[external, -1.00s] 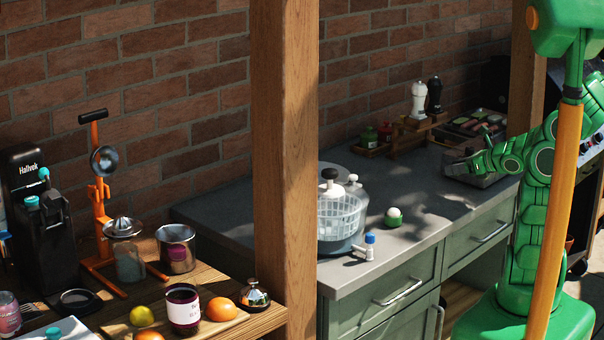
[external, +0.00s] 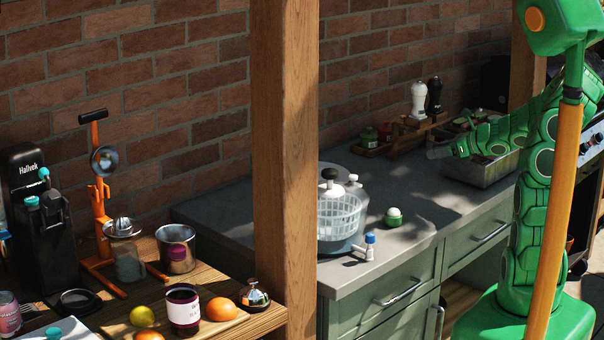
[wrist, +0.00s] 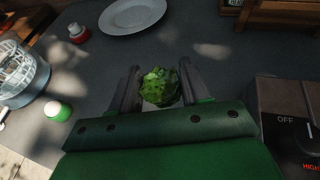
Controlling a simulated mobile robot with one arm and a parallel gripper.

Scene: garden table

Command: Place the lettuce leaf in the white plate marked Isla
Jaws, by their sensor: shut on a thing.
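The lettuce leaf (wrist: 160,87), green and crinkled, is between the two fingers of my gripper (wrist: 157,86) in the wrist view. My gripper is shut on it. In the external view my gripper (external: 440,152) is over the back of the grey counter, just left of the metal tray; the leaf cannot be made out there. A white plate (wrist: 132,14) lies on the counter at the top of the wrist view, beyond the fingertips and apart from the leaf. No name can be read on it. I cannot make out the plate in the external view.
A metal tray (external: 482,172) of food stands right of my gripper. A wooden rack (external: 408,131) with grinders is behind it. The salad spinner (external: 342,212) and a small green-and-white container (external: 393,217) stand left. Open counter lies between them.

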